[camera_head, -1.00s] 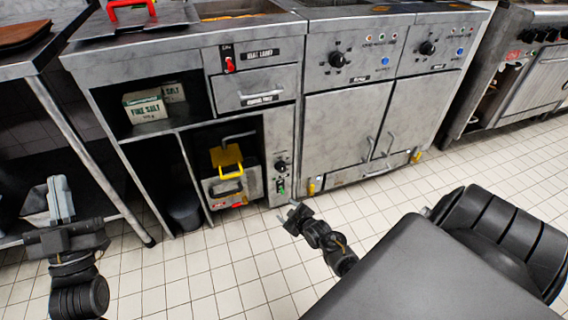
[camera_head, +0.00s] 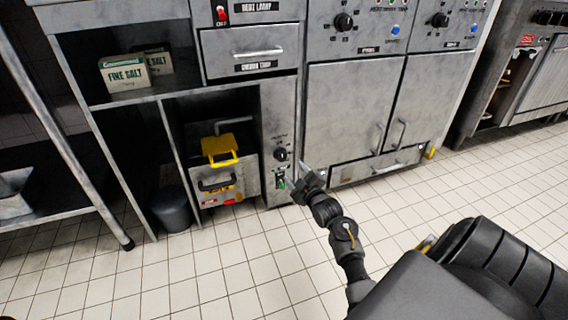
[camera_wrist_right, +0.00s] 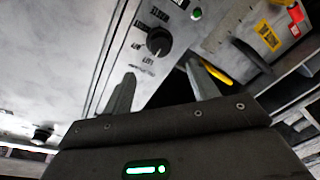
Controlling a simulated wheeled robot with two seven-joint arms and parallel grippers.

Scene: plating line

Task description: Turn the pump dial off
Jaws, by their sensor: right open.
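The pump dial is a black round knob (camera_head: 281,154) on the narrow steel panel right of the open fryer bay. In the right wrist view the dial (camera_wrist_right: 158,41) shows with printed labels around it; its exact setting is too small to read. My right gripper (camera_head: 299,178) is just below and right of the dial in the head view. In the wrist view its fingers (camera_wrist_right: 163,84) are apart and empty, with the dial beyond the gap, apart from them. My left gripper is not in view.
A green-lit switch (camera_head: 281,183) sits below the dial. A pan unit with a yellow handle (camera_head: 220,148) stands in the bay to the left. A grey bin (camera_head: 173,209) and salt boxes (camera_head: 124,74) are further left. The tiled floor in front is clear.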

